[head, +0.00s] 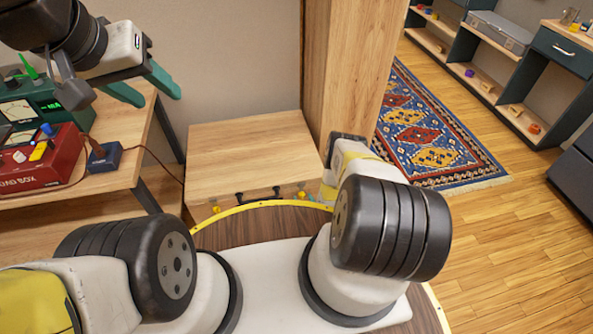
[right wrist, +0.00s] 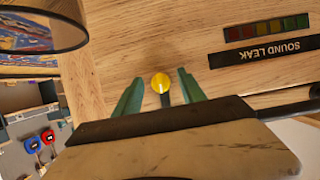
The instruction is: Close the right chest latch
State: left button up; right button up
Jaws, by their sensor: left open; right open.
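The wooden chest (head: 250,150) stands against the wall with its lid down. Small yellow latch knobs show at its front edge, one at right (head: 301,195) and one at left (head: 216,210). In the right wrist view, the right latch's round yellow knob (right wrist: 160,83) has a pale line and a dark stem. My right gripper (right wrist: 160,78) is open, its green fingers on either side of the knob, with visible gaps. In the head view, my arm hides its fingers. My left gripper (head: 145,90) is open and empty above the bench at left.
A bench (head: 125,130) at left holds a red box (head: 40,160) and a green meter device (head: 50,100). A wooden post (head: 350,70) rises just right of the chest. A rug and open floor lie right.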

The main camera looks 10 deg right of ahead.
jog(key=v, duration=0.7)
jog(key=shift+s, duration=0.25)
jog(key=shift+r, duration=0.1)
